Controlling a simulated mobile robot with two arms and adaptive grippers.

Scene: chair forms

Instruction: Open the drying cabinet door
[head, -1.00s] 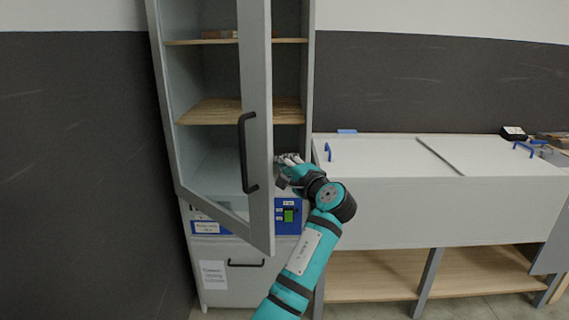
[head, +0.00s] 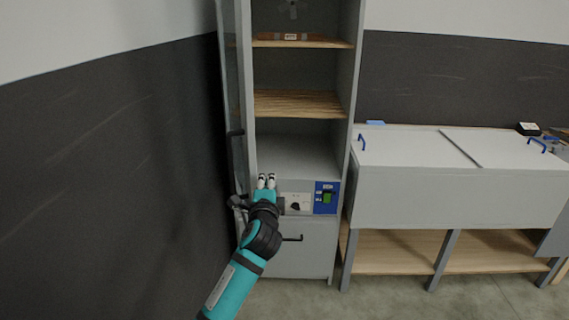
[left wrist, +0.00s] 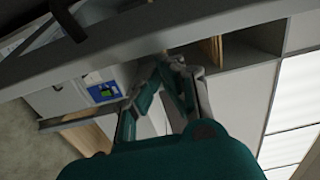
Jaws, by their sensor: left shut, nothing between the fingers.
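The drying cabinet (head: 345,110) stands tall and grey in the middle of the head view, its shelved inside exposed. Its glazed door (head: 246,90) is swung wide open to the left and shows nearly edge-on. The black door handle (head: 236,150) is on the door's outer side, partly hidden by the frame. My left gripper (head: 266,181) is shut and empty, in front of the cabinet's lower opening, close to the door's lower part; I cannot tell if it touches. In the left wrist view the gripper (left wrist: 172,62) is close to a grey frame edge. My right gripper is not in view.
A control panel with a blue section (head: 327,198) is below the opening, above a lower front with a black handle (head: 292,239). A white-lidded bench (head: 455,190) stands right of the cabinet. A dark wall is on the left; floor in front is clear.

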